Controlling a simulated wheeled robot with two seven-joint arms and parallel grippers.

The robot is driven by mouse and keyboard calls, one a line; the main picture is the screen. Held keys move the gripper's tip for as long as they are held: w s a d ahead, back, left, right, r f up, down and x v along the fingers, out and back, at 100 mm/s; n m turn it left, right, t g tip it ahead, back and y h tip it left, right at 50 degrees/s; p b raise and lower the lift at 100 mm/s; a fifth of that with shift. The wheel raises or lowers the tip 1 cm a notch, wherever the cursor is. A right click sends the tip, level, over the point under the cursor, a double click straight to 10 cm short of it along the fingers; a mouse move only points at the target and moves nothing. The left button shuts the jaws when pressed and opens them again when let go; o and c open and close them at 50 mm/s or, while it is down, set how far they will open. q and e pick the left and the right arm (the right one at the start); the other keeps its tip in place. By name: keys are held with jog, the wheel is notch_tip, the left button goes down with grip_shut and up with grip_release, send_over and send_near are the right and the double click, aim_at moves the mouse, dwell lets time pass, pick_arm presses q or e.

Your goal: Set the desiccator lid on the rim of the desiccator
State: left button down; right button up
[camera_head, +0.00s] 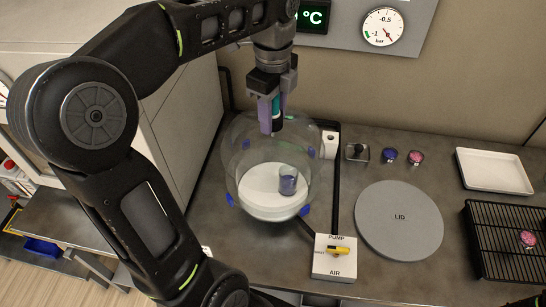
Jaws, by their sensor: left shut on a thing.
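The desiccator (275,205) is a clear glass vessel on the bench at the centre, with a white plate and a small bluish beaker (288,181) inside. Blue tabs sit around its side. The desiccator lid (245,130) is a clear dome, faint against the glass, over the top of the vessel. My left gripper (271,122) points down from above and is shut on the lid's knob, with a teal part showing between the purple fingers. Whether the lid touches the rim or is slightly above it, I cannot tell. My right gripper is not in view.
A grey round pad marked LID (399,220) lies bare at the right. A gauge (383,27) hangs behind.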

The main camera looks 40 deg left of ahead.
pick_arm(q)
jog(key=shift+f+p, duration=0.35)
jog(key=shift+f, duration=1.95)
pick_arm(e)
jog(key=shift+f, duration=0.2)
pick_arm(q)
jog(key=shift+f+p, duration=0.3)
jog(key=shift+f, duration=1.6)
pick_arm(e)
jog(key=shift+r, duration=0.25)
pick_arm(q)
jog(key=shift+f+b, duration=0.45)
jog(key=shift+f, duration=0.15)
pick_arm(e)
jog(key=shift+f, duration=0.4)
pick_arm(q)
jog(key=c, duration=0.9)
grip_release()
